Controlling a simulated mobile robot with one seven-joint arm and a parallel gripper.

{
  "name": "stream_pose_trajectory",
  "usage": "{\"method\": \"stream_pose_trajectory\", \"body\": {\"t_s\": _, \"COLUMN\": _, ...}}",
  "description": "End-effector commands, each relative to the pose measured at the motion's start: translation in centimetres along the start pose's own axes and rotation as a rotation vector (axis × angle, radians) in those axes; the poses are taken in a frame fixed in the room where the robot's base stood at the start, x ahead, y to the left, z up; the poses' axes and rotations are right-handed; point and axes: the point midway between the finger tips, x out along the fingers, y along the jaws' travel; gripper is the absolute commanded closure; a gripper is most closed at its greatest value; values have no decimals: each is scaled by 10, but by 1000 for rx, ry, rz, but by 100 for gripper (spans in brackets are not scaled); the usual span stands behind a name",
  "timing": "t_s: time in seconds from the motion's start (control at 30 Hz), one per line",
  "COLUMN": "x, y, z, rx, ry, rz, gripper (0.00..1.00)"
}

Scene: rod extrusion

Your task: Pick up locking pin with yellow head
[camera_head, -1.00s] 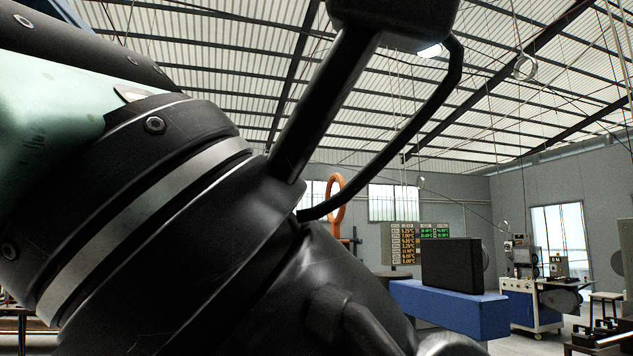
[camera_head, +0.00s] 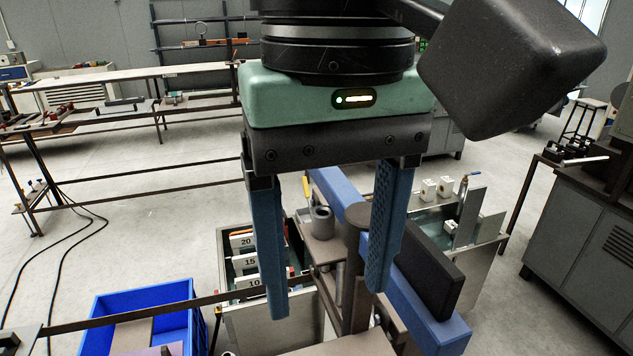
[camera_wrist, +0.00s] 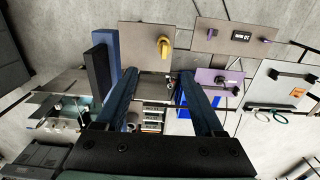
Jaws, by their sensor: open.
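My gripper (camera_head: 327,302) is open, with its two blue fingers pointing down and nothing held between them. In the wrist view my gripper (camera_wrist: 158,74) is also open and empty. A yellow piece (camera_wrist: 164,47) stands out on a grey plate (camera_wrist: 140,38) beyond the fingertips, near the top middle; it may be the yellow head of the locking pin. In the head view a small yellow upright piece (camera_head: 307,187) shows between the fingers, behind them, beside a grey cylinder (camera_head: 322,222). I cannot tell whether this is the same piece. No pin shaft shows clearly.
A blue beam (camera_head: 345,192) with a black block (camera_head: 428,270) runs behind the right finger. A blue bin (camera_head: 140,305) stands lower left. A rack with numbered labels (camera_head: 250,262) is behind the left finger. Grey floor is open at left.

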Motion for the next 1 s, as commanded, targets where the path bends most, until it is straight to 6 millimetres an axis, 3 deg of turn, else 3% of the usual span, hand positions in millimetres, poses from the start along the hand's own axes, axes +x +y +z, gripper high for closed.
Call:
{"method": "stream_pose_trajectory", "body": {"t_s": 0.4, "x": 62, "y": 0, "z": 1, "rx": -4, "ry": -6, "rz": 2, "gripper": 30}}
{"method": "stream_pose_trajectory", "body": {"t_s": 0.67, "x": 81, "y": -2, "z": 1, "rx": -6, "ry": -5, "rz": 1, "gripper": 30}}
{"method": "stream_pose_trajectory", "body": {"t_s": 1.0, "x": 125, "y": -8, "z": -1, "rx": -4, "ry": -4, "rz": 0, "gripper": 30}}
